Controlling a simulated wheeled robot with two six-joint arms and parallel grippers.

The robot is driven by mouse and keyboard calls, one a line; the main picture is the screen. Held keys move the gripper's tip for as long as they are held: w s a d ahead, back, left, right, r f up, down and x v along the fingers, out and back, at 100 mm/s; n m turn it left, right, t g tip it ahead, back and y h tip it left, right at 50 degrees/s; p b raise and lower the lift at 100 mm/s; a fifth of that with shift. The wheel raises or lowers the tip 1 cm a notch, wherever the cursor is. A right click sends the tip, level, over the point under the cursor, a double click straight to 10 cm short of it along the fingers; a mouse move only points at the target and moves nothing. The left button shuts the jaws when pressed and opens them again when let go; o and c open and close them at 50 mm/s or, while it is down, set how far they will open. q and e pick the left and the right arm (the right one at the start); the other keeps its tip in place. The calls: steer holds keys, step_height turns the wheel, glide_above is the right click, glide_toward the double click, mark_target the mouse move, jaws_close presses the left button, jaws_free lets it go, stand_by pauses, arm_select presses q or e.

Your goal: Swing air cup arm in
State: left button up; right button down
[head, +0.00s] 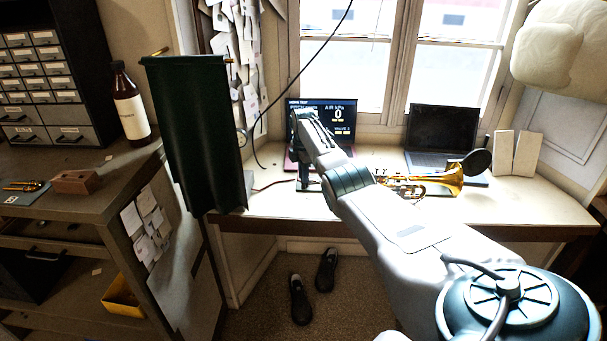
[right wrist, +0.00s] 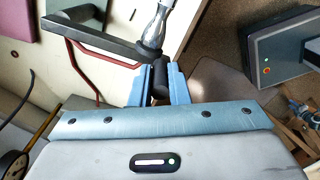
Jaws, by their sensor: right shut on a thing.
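The brass horn (head: 430,184) lies level on the desk at the right in the head view, its bell pointing right. My right arm reaches across the desk, and its gripper (head: 302,122) is at the left of the horn, in front of a lit screen. In the right wrist view, the blue fingers of this gripper (right wrist: 160,86) are shut on a short black grip (right wrist: 160,78). A dark angled bar, seemingly the air cup arm (right wrist: 95,36), ends beside a silver flared part (right wrist: 153,38) just above the fingers. My left gripper is not in view.
A dark laptop (head: 440,132) stands behind the horn, and a black round disc (head: 476,162) is by its bell. The lit screen (head: 335,118) is behind my gripper. A dark green cloth (head: 200,130) hangs at the left.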

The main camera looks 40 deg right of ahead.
steer(key=shift+d, duration=0.1)
steer(key=c, duration=1.4)
jaws_free()
steer(key=shift+s, duration=0.1)
step_height(320, 180, up, 10)
steer(key=b, duration=0.3)
steer(key=shift+r, duration=0.45)
